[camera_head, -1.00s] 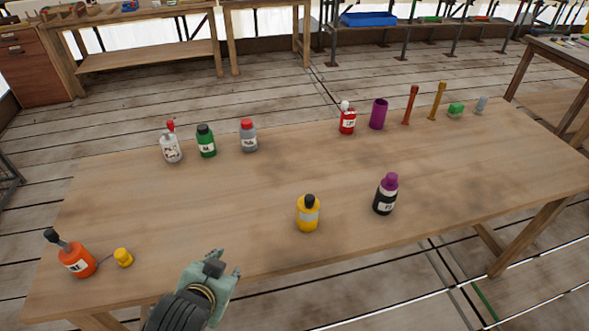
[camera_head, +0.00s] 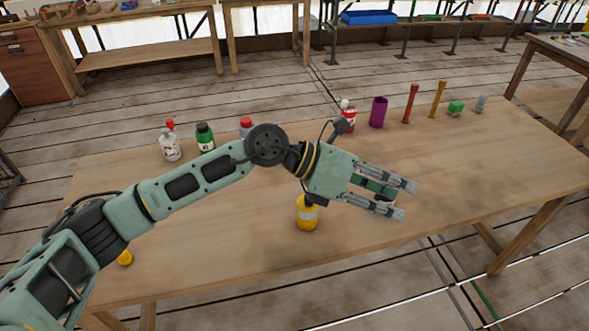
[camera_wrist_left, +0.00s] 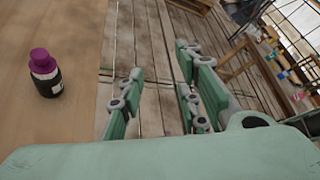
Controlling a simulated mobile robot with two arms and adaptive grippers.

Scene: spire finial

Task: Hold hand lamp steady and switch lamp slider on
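I cannot pick out a hand lamp or its slider for certain in either view. My left gripper (camera_head: 408,200) is over the table's middle in the head view, its fingers pointing right. Its fingers are apart with nothing between them; the left wrist view also shows this empty gap (camera_wrist_left: 158,72). A black bottle with a purple cap (camera_wrist_left: 45,74) stands on the table left of the fingers in the wrist view, apart from them. In the head view the gripper hides it. My right gripper is not in view.
The table's right part is mostly clear.

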